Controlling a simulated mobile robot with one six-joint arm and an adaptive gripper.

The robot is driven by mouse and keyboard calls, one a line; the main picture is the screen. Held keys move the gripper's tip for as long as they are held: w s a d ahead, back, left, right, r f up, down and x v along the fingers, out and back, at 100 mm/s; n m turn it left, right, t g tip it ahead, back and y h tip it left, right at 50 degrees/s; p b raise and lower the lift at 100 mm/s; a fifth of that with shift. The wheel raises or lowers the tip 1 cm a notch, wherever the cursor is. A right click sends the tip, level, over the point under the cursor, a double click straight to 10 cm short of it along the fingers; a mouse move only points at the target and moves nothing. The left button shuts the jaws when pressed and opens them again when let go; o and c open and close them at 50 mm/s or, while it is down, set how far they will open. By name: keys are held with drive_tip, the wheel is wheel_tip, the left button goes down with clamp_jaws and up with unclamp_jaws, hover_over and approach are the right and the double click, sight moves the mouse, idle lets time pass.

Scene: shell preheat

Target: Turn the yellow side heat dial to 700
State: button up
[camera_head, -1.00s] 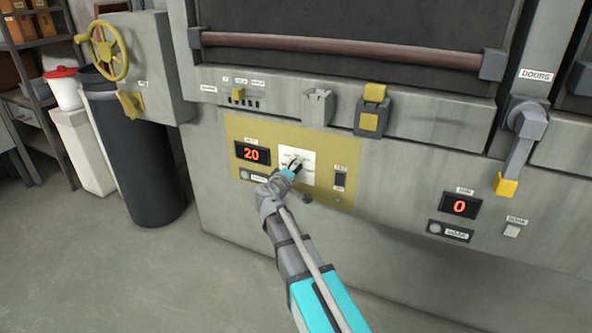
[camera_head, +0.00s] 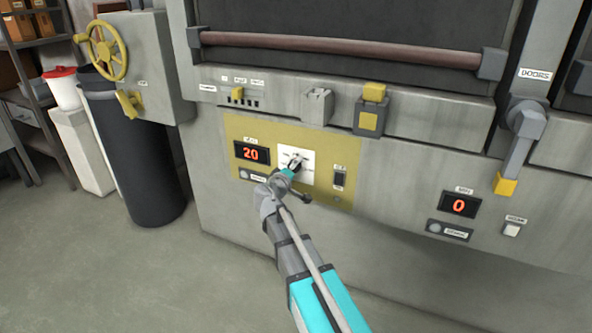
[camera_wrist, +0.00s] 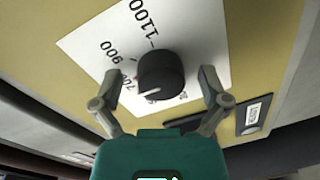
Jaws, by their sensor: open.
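The heat dial is a black round knob (camera_wrist: 161,74) on a white scale plate (camera_wrist: 85,42) in the yellow panel (camera_wrist: 40,75). In the wrist view the scale reads 700, 900 and 1100; the knob's white line points to the lower left, below the partly hidden 700. A small red mark is beside the knob. My gripper (camera_wrist: 159,71) is open, one finger on each side of the knob, with visible gaps. In the head view my gripper (camera_head: 292,169) is at the plate (camera_head: 308,158) and largely covers the knob. The red display (camera_head: 251,154) left of it reads 20.
A black switch (camera_head: 339,179) is right of the plate. A yellow handwheel (camera_head: 107,50) stands at the far left.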

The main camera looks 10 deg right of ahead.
drive_tip(key=shift+s+d+f+g, duration=0.3)
drive_tip(key=shift+s+d, duration=0.1)
drive_tip(key=shift+d, duration=0.05)
drive_tip(key=s+d+f+m+g+y, duration=0.1)
drive_tip(key=s+d+f+m+g, duration=0.3)
drive_tip(key=s, duration=0.3)
drive_tip(key=s+d+f+m+g+y, duration=0.1)
drive_tip(key=s+d+f+m+g, duration=0.1)
drive_tip(key=s+f+g, duration=0.3)
drive_tip(key=s+a+f+g+y+p, duration=0.1)
drive_tip(key=s+a+f+g+y, duration=0.2)
drive_tip(key=s, duration=0.5)
drive_tip(key=s+a+f+g+y, duration=0.1)
drive_tip(key=s+a+f+y, duration=0.3)
drive_tip(key=s, duration=0.4)
wheel_tip(320, 180, up, 38)
drive_tip(key=p, duration=3.7)
drive_tip(key=shift+m+y+p, duration=0.3)
drive_tip(key=shift+y+p, duration=0.1)
drive_tip(key=shift+d, duration=0.1)
